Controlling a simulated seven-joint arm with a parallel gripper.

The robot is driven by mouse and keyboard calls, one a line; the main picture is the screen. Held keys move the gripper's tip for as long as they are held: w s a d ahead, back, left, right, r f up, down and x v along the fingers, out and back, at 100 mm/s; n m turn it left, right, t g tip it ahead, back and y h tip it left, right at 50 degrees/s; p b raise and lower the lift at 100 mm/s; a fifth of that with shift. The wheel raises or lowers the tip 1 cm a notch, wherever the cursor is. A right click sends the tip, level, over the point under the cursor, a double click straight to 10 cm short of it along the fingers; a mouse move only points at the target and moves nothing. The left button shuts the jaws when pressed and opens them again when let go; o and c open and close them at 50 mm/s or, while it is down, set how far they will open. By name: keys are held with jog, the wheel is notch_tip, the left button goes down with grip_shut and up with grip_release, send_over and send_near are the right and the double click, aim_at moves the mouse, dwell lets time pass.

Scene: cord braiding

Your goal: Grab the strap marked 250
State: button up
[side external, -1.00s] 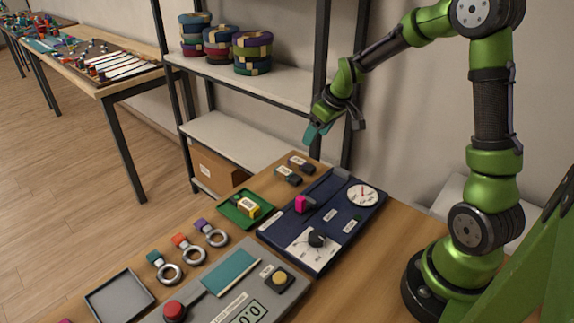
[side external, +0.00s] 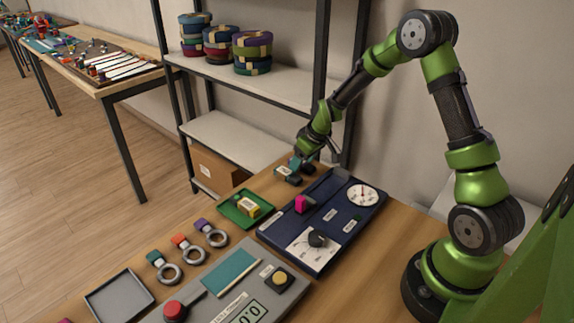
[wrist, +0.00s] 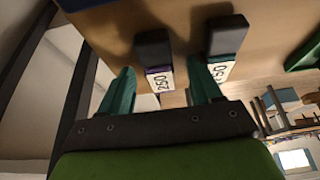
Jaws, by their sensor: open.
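The strap marked 250 (wrist: 160,80) has a dark block end, a white label and a purple edge. In the wrist view it lies between the two teal fingers of my gripper (wrist: 160,84), which is open and holds nothing. A second strap (wrist: 224,62), teal with a dark end, lies beside it to the right; its number is partly hidden. In the side view my gripper (side external: 297,162) is low over the pair at the back of the table and partly covers the farther strap (side external: 308,169). Contact cannot be made out.
A green tray (side external: 225,209) with a yellow block is nearby. A navy panel (side external: 275,232) with dial and knob lies to the right. Shelving (side external: 250,84) stands close behind. Ring-ended straps and a grey console lie toward the front.

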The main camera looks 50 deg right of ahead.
jog(key=shift+f, duration=0.15)
dwell(0.3)
jog(key=c, duration=1.1)
jog(key=shift+c, duration=0.2)
